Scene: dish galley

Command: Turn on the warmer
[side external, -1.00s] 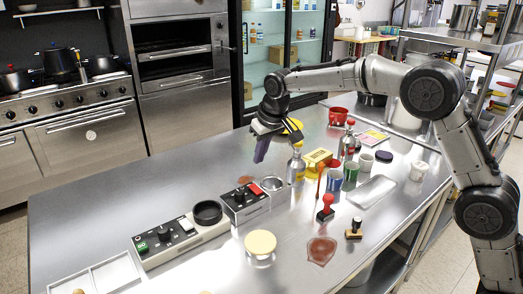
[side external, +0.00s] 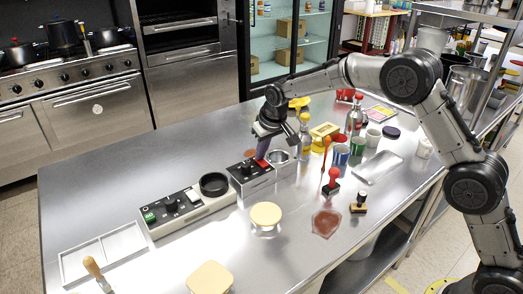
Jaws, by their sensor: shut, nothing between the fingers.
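A control box with a black top panel, a knob and a red switch (side external: 262,163) stands on the steel counter, with a round metal dish (side external: 279,157) at its right end. A longer grey box (side external: 205,207) to its left has a green button (side external: 149,217), knobs and a black round plate (side external: 213,183). I cannot tell which of the two is the warmer. My gripper (side external: 262,156) is shut and empty, pointing down with its fingertips at or just above the red switch. Contact cannot be told. The fingers partly hide the far edge of the switch.
A bottle with a yellow cap (side external: 305,131) stands close right of my gripper. A cream-topped round jar (side external: 266,214) stands in front. The counter's back left is clear.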

